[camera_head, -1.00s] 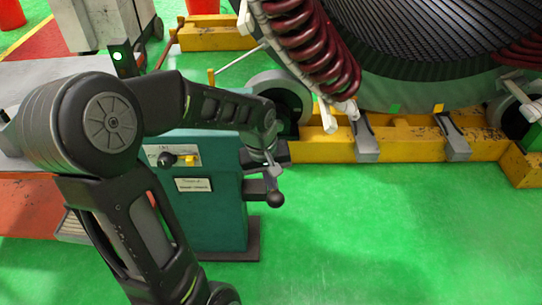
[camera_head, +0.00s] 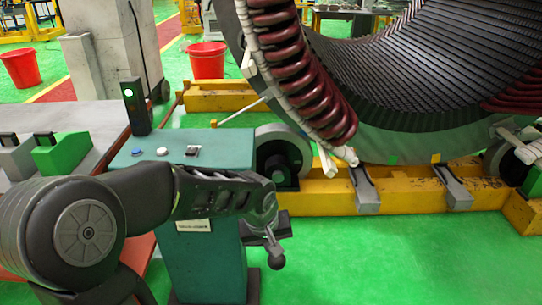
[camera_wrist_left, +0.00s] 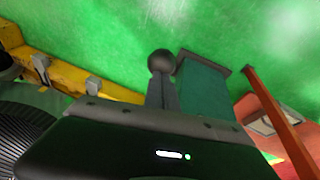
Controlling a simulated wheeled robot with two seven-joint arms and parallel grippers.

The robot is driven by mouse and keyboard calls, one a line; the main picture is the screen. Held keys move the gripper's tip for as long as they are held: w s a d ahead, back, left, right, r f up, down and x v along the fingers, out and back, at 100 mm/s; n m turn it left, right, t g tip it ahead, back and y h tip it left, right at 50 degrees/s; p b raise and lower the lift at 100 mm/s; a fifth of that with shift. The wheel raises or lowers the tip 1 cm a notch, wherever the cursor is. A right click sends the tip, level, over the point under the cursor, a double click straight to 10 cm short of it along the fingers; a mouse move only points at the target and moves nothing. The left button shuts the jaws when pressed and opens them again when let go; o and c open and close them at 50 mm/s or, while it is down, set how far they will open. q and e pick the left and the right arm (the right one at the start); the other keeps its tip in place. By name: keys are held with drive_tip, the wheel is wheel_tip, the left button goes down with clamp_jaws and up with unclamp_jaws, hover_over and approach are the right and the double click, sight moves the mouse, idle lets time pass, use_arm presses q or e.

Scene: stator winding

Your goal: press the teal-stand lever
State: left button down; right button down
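The teal stand (camera_head: 205,262) stands left of centre in the head view, and its side shows in the left wrist view (camera_wrist_left: 205,92). Its lever ends in a dark ball knob (camera_head: 276,262) at the stand's right side. The knob also shows in the left wrist view (camera_wrist_left: 161,61), just beyond the fingertips. My left gripper (camera_head: 270,243) points down at the lever, its narrow fingers close together right at the knob. Contact cannot be told for sure. The lever's shaft is mostly hidden by the gripper. My right gripper is not in view.
The large stator (camera_head: 400,75) with dark red coils (camera_head: 290,65) rests over yellow beams (camera_head: 400,200) to the right. A lit green lamp post (camera_head: 136,106) stands behind the teal stand. Red buckets (camera_head: 207,60) are at the back. Green floor in front is clear.

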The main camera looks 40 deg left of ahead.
use_arm(q)
drive_tip(key=shift+s+d+f+g, duration=0.25)
drive_tip(key=shift+s+f, duration=0.1)
drive_tip(key=shift+f, duration=0.15)
drive_tip(key=shift+s+d+f+g, duration=0.15)
drive_tip(key=shift+s+d+f, duration=0.05)
drive_tip(key=shift+s+f, duration=0.2)
drive_tip(key=shift+t, duration=0.3)
drive_tip(key=r+p, duration=0.1)
drive_tip(key=w+a+r+p, duration=0.1)
drive_tip(key=r, duration=0.1)
drive_tip(key=w+a+r+p, duration=0.1)
drive_tip(key=r, duration=0.1)
drive_tip(key=shift+w+a+r, duration=0.15)
drive_tip(key=shift+w, duration=0.05)
drive_tip(key=v, duration=1)
drive_tip(key=shift+p, duration=0.45)
drive_tip(key=shift+a, duration=0.1)
